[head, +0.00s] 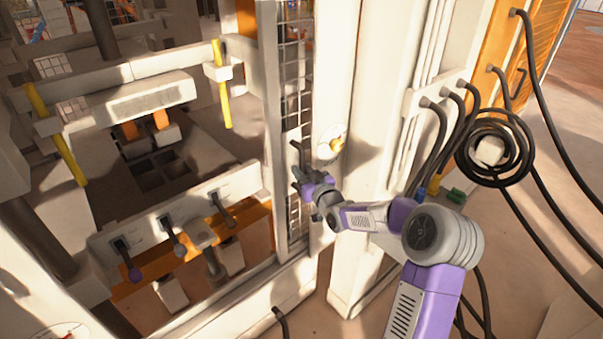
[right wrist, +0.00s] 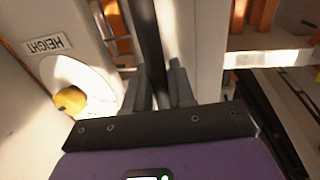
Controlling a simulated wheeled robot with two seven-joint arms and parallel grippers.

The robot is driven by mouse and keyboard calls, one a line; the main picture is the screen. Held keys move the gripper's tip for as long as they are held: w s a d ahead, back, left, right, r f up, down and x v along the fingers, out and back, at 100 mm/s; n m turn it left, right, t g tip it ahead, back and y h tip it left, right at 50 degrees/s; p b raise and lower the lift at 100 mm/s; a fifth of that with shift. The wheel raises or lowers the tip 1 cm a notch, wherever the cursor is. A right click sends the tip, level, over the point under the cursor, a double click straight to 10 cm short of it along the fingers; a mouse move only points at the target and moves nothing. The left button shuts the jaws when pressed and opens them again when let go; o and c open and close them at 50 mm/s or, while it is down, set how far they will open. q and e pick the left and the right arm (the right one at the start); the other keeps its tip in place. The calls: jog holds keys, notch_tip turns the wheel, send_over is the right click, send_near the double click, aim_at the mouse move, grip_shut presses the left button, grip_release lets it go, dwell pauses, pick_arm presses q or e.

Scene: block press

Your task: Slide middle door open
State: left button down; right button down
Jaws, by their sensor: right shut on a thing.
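The sliding door (head: 268,105) is a pale frame beside a dark wire mesh strip, in the middle of the head view. A dark upright handle bar (head: 301,152) is on its right side. My right gripper (head: 303,172) is at this handle and shut on it. In the right wrist view the black handle (right wrist: 150,45) runs up from between the two fingers of my right gripper (right wrist: 160,92). The gripper hides the lower part of the handle. My left gripper is not in view.
A yellow knob (head: 337,144) sits on a white panel just right of the handle; it also shows by a HEIGHT label (right wrist: 48,43). Inside the press are yellow bars (head: 222,85) and several levers. Black cables and a coiled hose (head: 494,150) are at the right.

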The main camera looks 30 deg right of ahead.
jog(key=c, duration=1.1)
grip_release()
jog(key=shift+d, duration=0.1)
jog(key=s, duration=0.7)
jog(key=shift+s+a, duration=0.2)
jog(key=shift+s, duration=0.1)
